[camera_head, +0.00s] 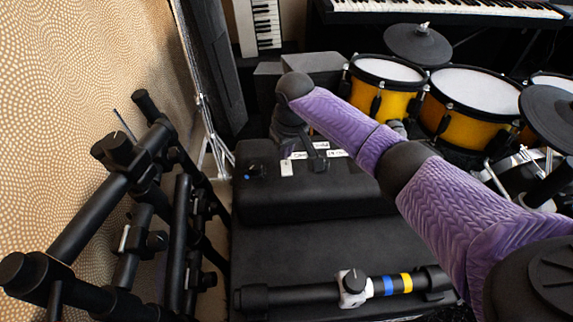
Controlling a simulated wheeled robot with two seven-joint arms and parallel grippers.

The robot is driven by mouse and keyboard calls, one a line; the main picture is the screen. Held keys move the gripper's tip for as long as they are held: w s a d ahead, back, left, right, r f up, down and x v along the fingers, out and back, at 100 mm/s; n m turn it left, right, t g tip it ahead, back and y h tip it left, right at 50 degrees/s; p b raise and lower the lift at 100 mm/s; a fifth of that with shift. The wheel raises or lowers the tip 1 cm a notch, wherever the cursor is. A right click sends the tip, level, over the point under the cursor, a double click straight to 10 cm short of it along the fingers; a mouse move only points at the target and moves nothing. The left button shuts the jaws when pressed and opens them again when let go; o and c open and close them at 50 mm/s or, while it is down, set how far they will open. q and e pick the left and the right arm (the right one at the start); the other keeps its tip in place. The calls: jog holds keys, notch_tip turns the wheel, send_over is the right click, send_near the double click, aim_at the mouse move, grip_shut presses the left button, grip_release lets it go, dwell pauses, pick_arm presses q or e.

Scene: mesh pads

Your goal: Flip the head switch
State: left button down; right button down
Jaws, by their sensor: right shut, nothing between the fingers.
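A black amplifier head (315,205) lies in the middle of the view, on a larger black box. Pale labels and a white tag (287,168) show along its far edge. A small blue spot (249,177) shows near its left end. I cannot make out the switch or its position. My right arm, in a purple sleeve, reaches in from the right and bends down at the far side of the head. My right gripper (303,156) is shut and empty at that far edge, dark against dark. I cannot tell whether it touches the head. My left gripper is not in view.
The larger black box (330,250) carries a black bar (290,296) with a white clamp and coloured bands near the front. A black tubular rack (90,210) stands at left. Yellow drums (465,105) and a cymbal pad (418,44) stand at right, keyboards (450,8) behind.

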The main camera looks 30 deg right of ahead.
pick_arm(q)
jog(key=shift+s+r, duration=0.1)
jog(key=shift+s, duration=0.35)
pick_arm(e)
jog(key=shift+f, duration=0.25)
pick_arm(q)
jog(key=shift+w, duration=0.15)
pick_arm(e)
jog(key=shift+f, duration=0.25)
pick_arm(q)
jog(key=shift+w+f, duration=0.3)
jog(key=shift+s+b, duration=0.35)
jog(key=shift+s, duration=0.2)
pick_arm(e)
jog(key=shift+f, duration=0.5)
